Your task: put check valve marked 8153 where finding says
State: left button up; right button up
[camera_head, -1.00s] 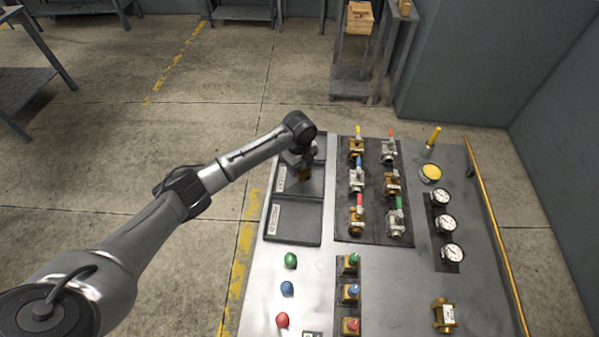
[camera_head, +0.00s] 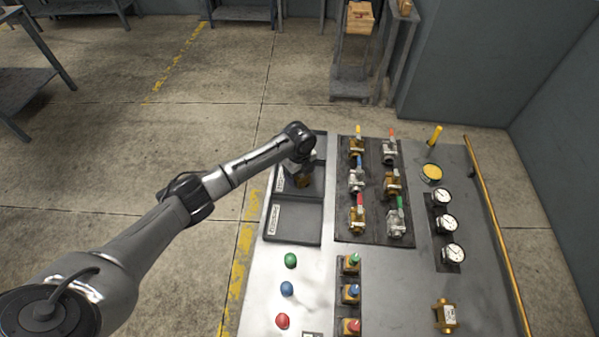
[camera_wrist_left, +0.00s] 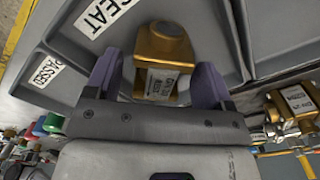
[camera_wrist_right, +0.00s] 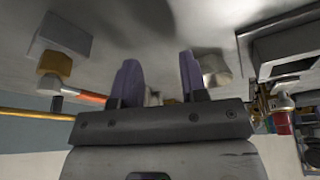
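A brass check valve (camera_wrist_left: 168,50) with a white label sits between the fingers of my left gripper (camera_wrist_left: 160,75). The label's characters are too small to read surely. A dark gap shows beside the valve on the left, so the fingers look open around it. In the head view the valve (camera_head: 302,181) is at the far compartment of the grey two-part tray (camera_head: 294,244), under my left gripper (camera_head: 305,172). That compartment's tag (camera_wrist_left: 105,12) shows "SEAT", partly cut off. The other compartment's tag (camera_wrist_left: 45,70) reads "PASSED". My right gripper (camera_wrist_right: 158,70) is open and empty, outside the head view.
Another brass valve with a white label (camera_head: 445,316) stands at the bench's near right. A dark panel of handled valves (camera_head: 374,225) is right of the tray. Gauges (camera_head: 448,223) and coloured buttons (camera_head: 287,288) stand nearby. A yellow rail (camera_head: 497,237) runs along the right edge.

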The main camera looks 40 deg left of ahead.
jog(key=shift+d, duration=0.15)
pick_arm(q)
jog(key=shift+r, duration=0.3)
pick_arm(e)
jog(key=shift+r, duration=0.1)
pick_arm(q)
notch_tip(320, 180, up, 12)
jog(key=p, duration=0.1)
jog(key=shift+f+p, duration=0.15)
jog(key=shift+p, duration=0.15)
pick_arm(e)
jog(key=shift+r, duration=0.75)
